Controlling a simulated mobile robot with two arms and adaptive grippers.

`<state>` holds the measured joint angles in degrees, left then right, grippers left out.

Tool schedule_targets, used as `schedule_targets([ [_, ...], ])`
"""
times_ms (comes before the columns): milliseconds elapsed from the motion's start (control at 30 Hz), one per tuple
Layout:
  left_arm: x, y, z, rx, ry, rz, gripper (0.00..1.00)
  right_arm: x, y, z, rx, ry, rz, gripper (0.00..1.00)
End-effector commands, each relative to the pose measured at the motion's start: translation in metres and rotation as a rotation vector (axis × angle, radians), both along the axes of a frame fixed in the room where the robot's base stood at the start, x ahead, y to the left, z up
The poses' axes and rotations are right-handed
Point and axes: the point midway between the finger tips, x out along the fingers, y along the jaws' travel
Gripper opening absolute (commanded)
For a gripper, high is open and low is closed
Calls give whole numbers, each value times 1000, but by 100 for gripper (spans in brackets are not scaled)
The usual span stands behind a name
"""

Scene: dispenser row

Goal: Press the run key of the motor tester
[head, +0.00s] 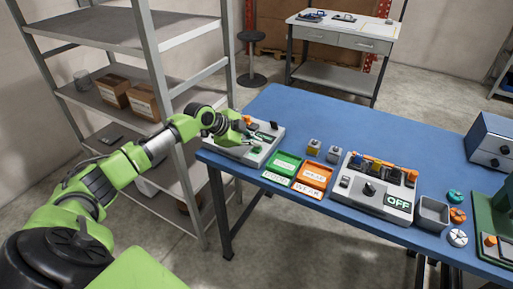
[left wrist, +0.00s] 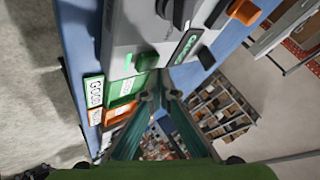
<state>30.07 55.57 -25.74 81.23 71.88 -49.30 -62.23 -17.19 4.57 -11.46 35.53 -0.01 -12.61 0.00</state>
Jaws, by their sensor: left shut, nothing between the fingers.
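A grey tester box (head: 262,158) stands at the far left end of the blue table, with an orange knob and a dark panel. In the left wrist view its grey housing (left wrist: 122,32) fills the top, with a lit green display (left wrist: 187,47), an orange knob (left wrist: 243,11) and a green key (left wrist: 147,61) near its edge. My left gripper (head: 247,139) is over this box, shut and empty. In the left wrist view its fingertips (left wrist: 158,95) are close to the green key; I cannot tell whether they touch it. My right gripper is not in view.
Green (head: 283,163) and orange (head: 316,174) labelled trays lie right of the box. Further right are a grey unit marked OFF (head: 371,201), a grey bin (head: 433,213) and small round parts. A metal shelf (head: 155,60) stands behind my left arm. The table's back middle is clear.

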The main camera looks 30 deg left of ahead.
Motion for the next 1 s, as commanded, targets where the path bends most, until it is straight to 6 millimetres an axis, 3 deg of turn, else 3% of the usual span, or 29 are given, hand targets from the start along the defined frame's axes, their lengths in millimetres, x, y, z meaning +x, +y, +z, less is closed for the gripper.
schedule_targets([
  [1000,0,0,-10,0,1,0,0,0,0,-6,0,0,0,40],
])
